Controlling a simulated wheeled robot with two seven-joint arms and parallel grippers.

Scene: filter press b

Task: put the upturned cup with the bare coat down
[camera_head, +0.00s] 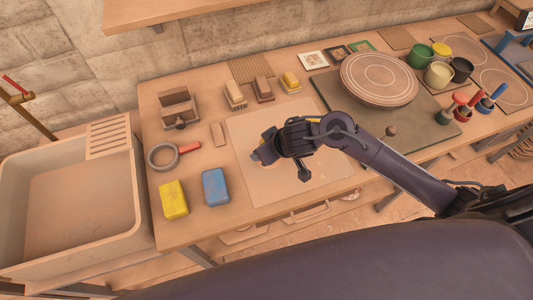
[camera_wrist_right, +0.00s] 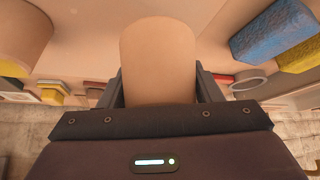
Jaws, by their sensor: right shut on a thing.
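In the right wrist view a plain tan cup (camera_wrist_right: 158,58) with no coloured coat in sight stands between the two dark fingers. My right gripper (camera_wrist_right: 160,88) is shut on it. In the head view my right gripper (camera_head: 264,152) is over the left part of a pale board (camera_head: 318,188) on the table. There the cup is mostly hidden by the gripper. I cannot tell whether its lower end touches the board. My left gripper is not in view.
A yellow sponge (camera_head: 173,199), a blue sponge (camera_head: 215,187) and a grey ring with a red handle (camera_head: 162,157) lie left of the board. A sink (camera_head: 70,205) is far left. A round wheel (camera_head: 379,78) and several coloured pots (camera_head: 438,75) stand right. The board's front is clear.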

